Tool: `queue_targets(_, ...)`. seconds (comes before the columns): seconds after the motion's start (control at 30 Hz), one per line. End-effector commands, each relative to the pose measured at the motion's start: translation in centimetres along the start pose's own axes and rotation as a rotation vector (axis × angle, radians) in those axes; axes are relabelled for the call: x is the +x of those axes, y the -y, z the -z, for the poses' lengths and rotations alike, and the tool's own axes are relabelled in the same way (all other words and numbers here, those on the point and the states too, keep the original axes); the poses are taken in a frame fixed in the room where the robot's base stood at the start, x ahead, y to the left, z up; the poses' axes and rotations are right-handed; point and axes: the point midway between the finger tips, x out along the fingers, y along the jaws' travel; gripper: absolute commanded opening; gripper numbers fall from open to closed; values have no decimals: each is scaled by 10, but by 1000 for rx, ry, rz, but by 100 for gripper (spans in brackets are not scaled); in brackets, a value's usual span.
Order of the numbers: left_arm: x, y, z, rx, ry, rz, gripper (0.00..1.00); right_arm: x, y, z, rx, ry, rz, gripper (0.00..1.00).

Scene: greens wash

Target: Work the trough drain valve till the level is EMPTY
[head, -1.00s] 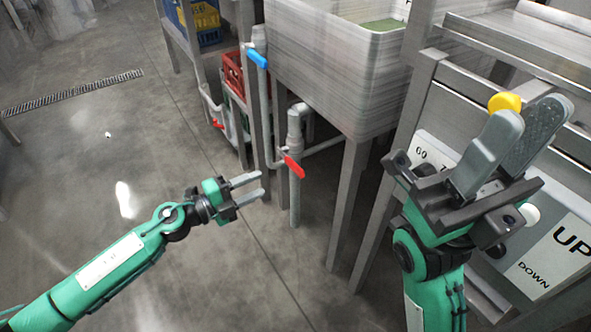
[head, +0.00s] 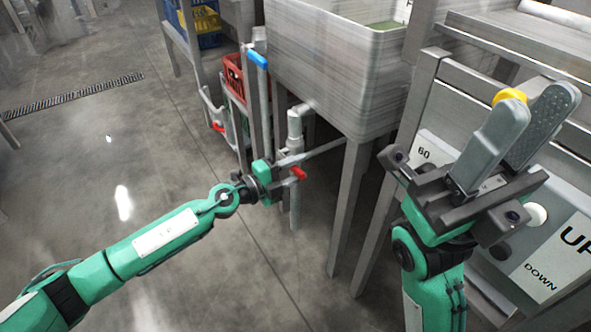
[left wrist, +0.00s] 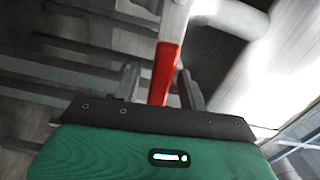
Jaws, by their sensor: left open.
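The drain valve's red lever (head: 299,174) is on the grey drain pipe below the steel trough (head: 325,75). My left gripper (head: 291,168) is open, with its fingers on either side of the lever. In the left wrist view the red lever (left wrist: 164,72) runs between the two fingers (left wrist: 160,88), with a gap beside them; contact is not clear. A green patch (head: 384,25) shows inside the trough, but its level cannot be read. My right gripper (head: 528,105) is raised at the right, in front of a panel, its jaw gap unclear.
A blue-handled valve (head: 257,59) stands on a pipe left of the trough. A red crate (head: 234,75) and another small red handle (head: 218,127) are further left. Trough legs (head: 347,205) stand close right of the drain. Floor at left is clear.

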Motion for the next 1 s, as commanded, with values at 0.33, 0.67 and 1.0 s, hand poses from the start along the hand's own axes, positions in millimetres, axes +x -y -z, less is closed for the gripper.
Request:
queue_targets(0.33,0,0,0,0,0,0,16,-1,0,0,1,1,-2,33)
queue_targets(0.67,0,0,0,-4,0,-1,0,0,0,0,1,0,-2,33)
queue_targets(1.0,0,12,1,-93,0,-1,0,-5,-14,-1,-37,47,-25,33)
